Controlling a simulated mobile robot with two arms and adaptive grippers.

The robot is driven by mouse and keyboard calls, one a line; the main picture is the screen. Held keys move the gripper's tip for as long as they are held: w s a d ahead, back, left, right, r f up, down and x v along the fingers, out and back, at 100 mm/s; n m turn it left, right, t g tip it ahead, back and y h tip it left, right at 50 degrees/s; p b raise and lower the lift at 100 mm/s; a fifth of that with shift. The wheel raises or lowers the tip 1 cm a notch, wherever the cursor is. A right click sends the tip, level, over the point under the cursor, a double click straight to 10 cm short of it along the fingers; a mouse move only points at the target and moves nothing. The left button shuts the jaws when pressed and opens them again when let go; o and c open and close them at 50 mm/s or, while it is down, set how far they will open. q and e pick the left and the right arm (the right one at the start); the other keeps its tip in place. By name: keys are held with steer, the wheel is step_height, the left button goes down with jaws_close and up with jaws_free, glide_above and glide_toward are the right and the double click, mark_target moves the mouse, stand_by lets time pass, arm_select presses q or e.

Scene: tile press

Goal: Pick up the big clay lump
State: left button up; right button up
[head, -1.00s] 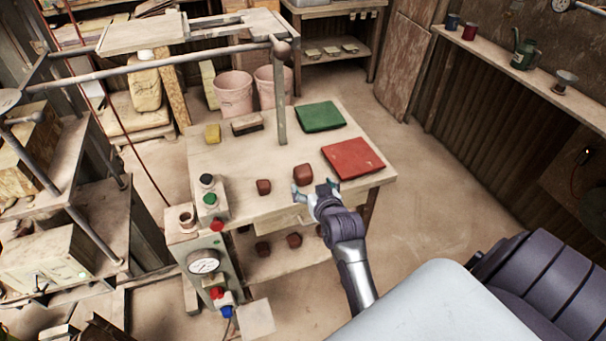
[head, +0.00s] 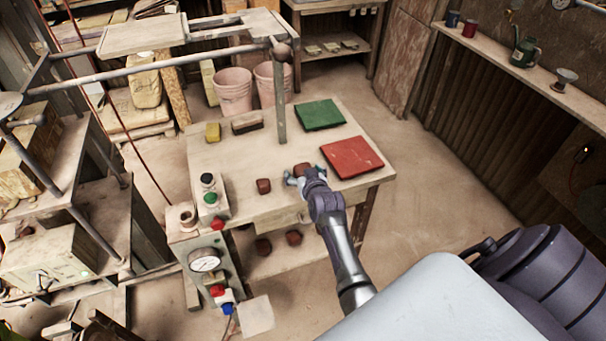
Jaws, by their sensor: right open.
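The big clay lump (head: 301,168) is reddish brown and sits on the wooden table (head: 225,150), left of the red mat. My right gripper (head: 298,177) is open at the lump and hides most of it; only its top shows. I cannot tell whether the fingers touch it. A smaller clay lump (head: 263,186) lies on the table to the left, apart from the gripper. My left gripper is not in view.
A red mat (head: 352,157) and a green mat (head: 320,115) lie on the table's right side. A yellow sponge (head: 212,132) and a brush (head: 247,122) lie at the back left. A control box with a gauge (head: 204,261) stands at the front left. More lumps (head: 263,246) lie on the lower shelf.

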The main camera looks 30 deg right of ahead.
steer(key=shift+c, duration=0.4)
steer(key=shift+r, duration=0.1)
steer(key=c, duration=1.4)
steer(key=shift+o, duration=0.2)
